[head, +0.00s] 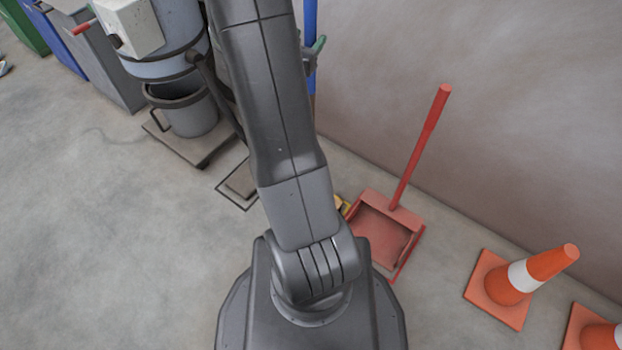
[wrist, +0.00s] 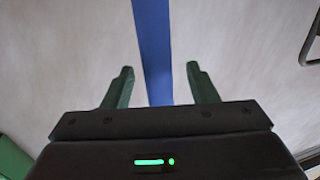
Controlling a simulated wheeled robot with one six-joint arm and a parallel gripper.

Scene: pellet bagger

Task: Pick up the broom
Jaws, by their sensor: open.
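A blue upright pole, which looks like the broom's handle (head: 310,22), stands near the wall in the head view, partly hidden by my arm. In the wrist view, the blue handle (wrist: 152,40) runs down the middle, between the two green fingers of my gripper (wrist: 193,85). My gripper is open, with a gap on each side of the handle. A green finger of my gripper (head: 319,44) shows beside the pole in the head view. The broom's lower end is hidden behind my arm.
A red dustpan (head: 388,228) with a long handle leans by the wall. Orange cones (head: 508,285) stand at the right. A grey bucket (head: 190,112) sits on a low platform under a machine at the left. Open floor lies at the left.

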